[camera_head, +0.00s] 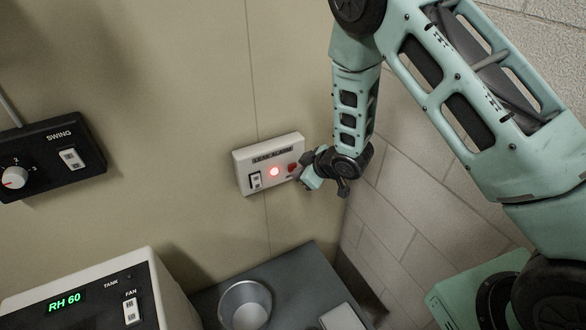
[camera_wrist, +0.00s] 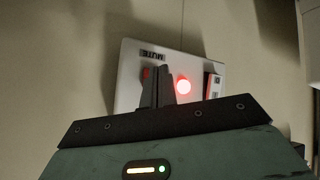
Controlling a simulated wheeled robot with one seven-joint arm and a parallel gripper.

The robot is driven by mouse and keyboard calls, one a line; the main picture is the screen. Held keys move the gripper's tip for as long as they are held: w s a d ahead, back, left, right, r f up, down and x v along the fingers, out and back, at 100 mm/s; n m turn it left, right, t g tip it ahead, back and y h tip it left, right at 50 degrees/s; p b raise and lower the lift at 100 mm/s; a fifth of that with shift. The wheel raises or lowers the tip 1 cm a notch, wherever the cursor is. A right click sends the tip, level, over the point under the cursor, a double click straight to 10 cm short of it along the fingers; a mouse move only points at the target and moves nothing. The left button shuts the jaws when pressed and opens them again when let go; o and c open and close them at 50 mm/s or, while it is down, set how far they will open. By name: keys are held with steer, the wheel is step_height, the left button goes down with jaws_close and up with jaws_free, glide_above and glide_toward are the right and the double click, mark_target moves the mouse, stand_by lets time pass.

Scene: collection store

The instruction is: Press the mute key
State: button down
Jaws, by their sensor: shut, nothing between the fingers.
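A white wall box (camera_head: 243,170) carries a dark label strip, a rocker switch (camera_head: 255,180), a glowing red lamp (camera_head: 274,171) and a small red key (camera_head: 292,167) at its right end. In the wrist view the red key (camera_wrist: 147,72) is beside a label that reads MUTE (camera_wrist: 152,55), and is partly hidden by my fingers. My gripper (camera_head: 303,178) is at the box's right end, close to the red key. In the wrist view my gripper (camera_wrist: 157,88) has its fingers together and empty, over the box face. I cannot tell whether the tips touch the key.
A black SWING box (camera_head: 85,145) with a dial and switch is on the wall at left. Below stand a unit (camera_head: 90,285) with a green RH 60 display and a dark grey surface (camera_head: 290,275) with a round metal cup (camera_head: 245,300). A block wall (camera_head: 410,205) is close at right.

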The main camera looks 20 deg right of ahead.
steer(key=shift+w, duration=0.45)
stand_by(0.7)
steer(key=shift+s, duration=0.1)
steer(key=shift+s+d, duration=0.1)
steer(key=shift+s, duration=0.65)
steer(key=shift+s+b, duration=0.1)
steer(key=shift+b, duration=0.2)
steer(key=s, duration=0.2)
steer(key=s+d+b, duration=0.1)
steer(key=s, duration=0.1)
steer(key=shift+s, duration=0.35)
stand_by(0.4)
